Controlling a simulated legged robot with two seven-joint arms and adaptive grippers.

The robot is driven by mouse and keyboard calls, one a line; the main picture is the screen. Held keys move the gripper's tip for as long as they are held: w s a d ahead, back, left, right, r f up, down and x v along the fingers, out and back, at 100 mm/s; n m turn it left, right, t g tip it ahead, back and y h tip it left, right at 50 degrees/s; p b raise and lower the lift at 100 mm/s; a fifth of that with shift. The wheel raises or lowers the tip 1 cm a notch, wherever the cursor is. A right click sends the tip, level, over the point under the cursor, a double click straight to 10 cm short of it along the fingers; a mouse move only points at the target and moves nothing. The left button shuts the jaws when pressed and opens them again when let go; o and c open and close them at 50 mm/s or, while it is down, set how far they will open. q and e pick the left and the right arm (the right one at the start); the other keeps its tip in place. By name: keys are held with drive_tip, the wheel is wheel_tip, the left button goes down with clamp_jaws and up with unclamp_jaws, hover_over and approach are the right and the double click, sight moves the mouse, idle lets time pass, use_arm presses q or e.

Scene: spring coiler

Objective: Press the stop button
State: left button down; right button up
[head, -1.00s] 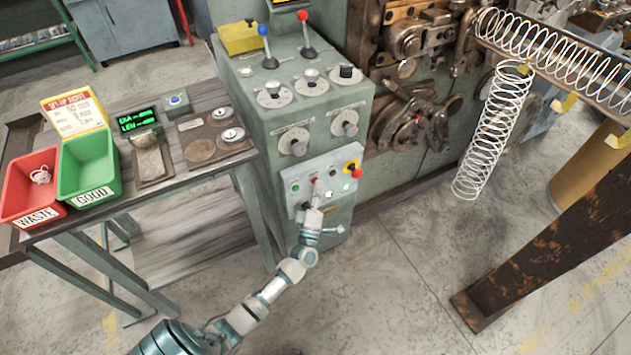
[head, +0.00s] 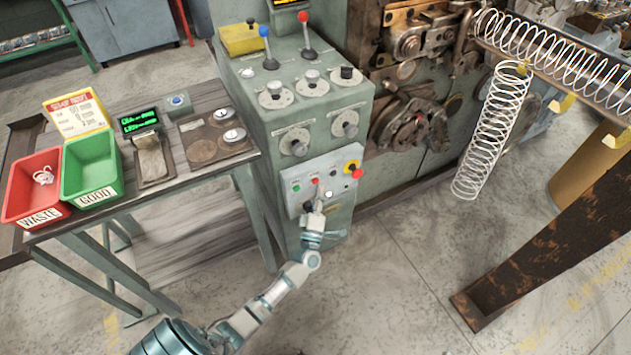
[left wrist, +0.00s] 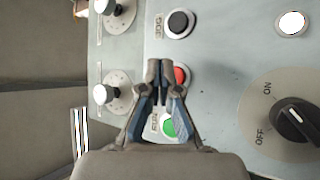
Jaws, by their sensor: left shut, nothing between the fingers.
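The control panel (head: 341,166) sits on the front of the grey-green machine cabinet. The red stop button (head: 315,181) shows on it between a green button (head: 296,188) and a dark one. My left gripper (head: 318,202) is just below the red button in the head view. In the left wrist view my left gripper (left wrist: 160,68) is shut and empty, its tips beside the red button (left wrist: 181,77) and overlapping its left edge. The green button (left wrist: 169,127) is partly behind a finger. I cannot tell whether the tips touch the panel. My right gripper is not in view.
A red emergency knob (head: 356,173) on yellow is at the panel's right. The ON/OFF selector (left wrist: 295,122) and black JOG button (left wrist: 178,24) are close by. A side table with red (head: 30,185) and green bins stands left. A wire spring (head: 490,130) hangs right.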

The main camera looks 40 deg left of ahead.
use_arm(q)
drive_tip(key=shift+d, duration=0.15)
drive_tip(key=shift+s+d+p, duration=0.2)
drive_tip(key=shift+s+d, duration=0.1)
drive_tip(key=shift+d, duration=0.45)
drive_tip(key=shift+s+d+p, duration=0.25)
drive_tip(key=shift+s+d, duration=0.1)
drive_tip(key=shift+d, duration=0.35)
drive_tip(key=shift+s+d+p, duration=0.2)
drive_tip(key=shift+s+d, duration=0.1)
drive_tip(key=shift+d, duration=0.45)
